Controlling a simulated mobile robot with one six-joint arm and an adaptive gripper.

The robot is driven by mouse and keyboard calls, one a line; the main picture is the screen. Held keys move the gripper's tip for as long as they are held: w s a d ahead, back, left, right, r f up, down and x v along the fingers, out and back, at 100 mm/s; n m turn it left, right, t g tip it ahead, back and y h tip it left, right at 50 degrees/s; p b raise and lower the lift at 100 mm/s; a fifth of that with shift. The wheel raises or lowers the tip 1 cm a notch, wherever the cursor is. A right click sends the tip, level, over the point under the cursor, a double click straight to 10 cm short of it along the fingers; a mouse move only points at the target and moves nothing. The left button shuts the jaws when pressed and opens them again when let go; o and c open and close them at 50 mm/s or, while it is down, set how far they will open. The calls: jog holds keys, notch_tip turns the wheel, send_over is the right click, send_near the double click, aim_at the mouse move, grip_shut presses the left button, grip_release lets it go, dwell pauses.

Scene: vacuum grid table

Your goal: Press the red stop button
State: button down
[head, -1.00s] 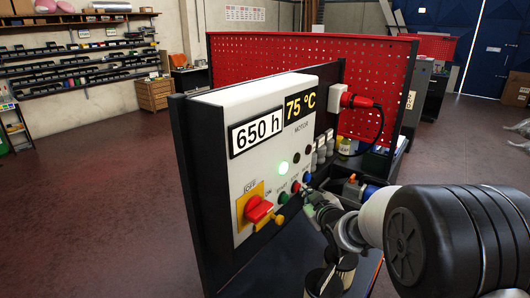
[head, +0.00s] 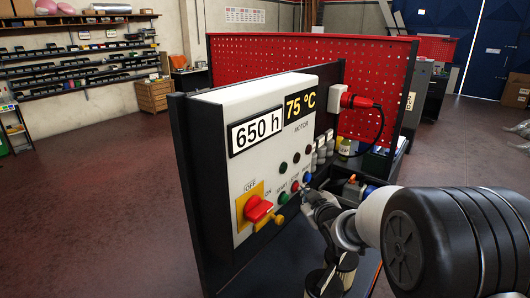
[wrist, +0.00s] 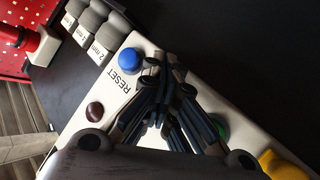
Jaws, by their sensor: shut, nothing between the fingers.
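The red stop button (head: 295,187) is on the white control panel (head: 236,184), between the green start button (head: 282,197) and the blue reset button (head: 307,178). My gripper (head: 306,194) is shut and empty, its tip close to the panel beside the stop button. Whether it touches the button I cannot tell. In the wrist view my closed fingers (wrist: 164,72) lie between the blue reset button (wrist: 130,61) and the partly covered green button (wrist: 220,129). They hide the red button there.
A yellow and red rotary switch (head: 258,209) sticks out at the panel's lower left. Dark indicator lamps (head: 283,167) sit above the buttons. A red plug (head: 362,102) juts from the right side. Open floor (head: 90,210) lies to the left.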

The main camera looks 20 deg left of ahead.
jog(key=shift+s+d, duration=0.15)
jog(key=shift+d, duration=0.1)
jog(key=s+d, duration=0.2)
jog(key=d, duration=0.3)
jog(key=shift+d, duration=0.4)
dwell(0.5)
jog(key=shift+r, duration=0.1)
